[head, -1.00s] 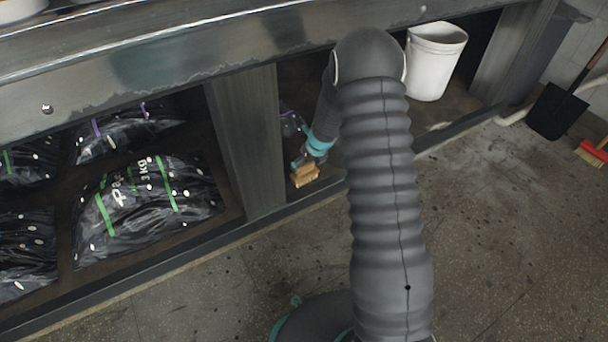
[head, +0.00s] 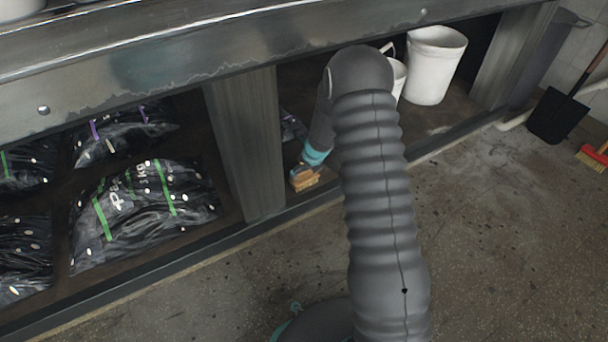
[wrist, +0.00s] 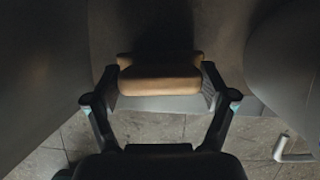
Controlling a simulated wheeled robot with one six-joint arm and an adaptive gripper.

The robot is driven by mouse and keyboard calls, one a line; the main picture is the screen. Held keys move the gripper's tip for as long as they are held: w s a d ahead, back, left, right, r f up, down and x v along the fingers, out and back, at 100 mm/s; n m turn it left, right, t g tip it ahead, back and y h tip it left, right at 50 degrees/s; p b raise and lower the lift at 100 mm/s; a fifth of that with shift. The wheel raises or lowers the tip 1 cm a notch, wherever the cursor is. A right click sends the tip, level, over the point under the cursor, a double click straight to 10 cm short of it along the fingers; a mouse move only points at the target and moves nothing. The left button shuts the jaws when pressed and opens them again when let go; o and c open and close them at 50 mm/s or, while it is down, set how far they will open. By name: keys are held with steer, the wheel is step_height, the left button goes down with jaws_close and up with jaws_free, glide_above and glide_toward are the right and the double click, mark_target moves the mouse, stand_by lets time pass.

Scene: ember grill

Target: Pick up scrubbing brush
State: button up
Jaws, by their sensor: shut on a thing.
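The scrubbing brush (wrist: 160,80) has a tan body and shows between my gripper's two fingers in the wrist view. In the head view the brush (head: 306,180) is a small tan block at the front of the lower shelf, just right of the grey post. My gripper (wrist: 160,88) is shut on the brush, one finger at each end. In the head view my gripper (head: 301,171) is small and partly hidden by its own wrist. Whether the brush touches the shelf is hard to tell.
A grey post (head: 246,145) stands close on the left, with black bags (head: 145,215) beyond it. White buckets (head: 435,66) stand on the shelf to the right. The counter edge (head: 200,65) hangs above. A shovel (head: 556,115) and red broom (head: 594,156) are at far right. The floor is clear.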

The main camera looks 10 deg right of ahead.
step_height(320, 180, up, 10)
steer(key=p, duration=0.4)
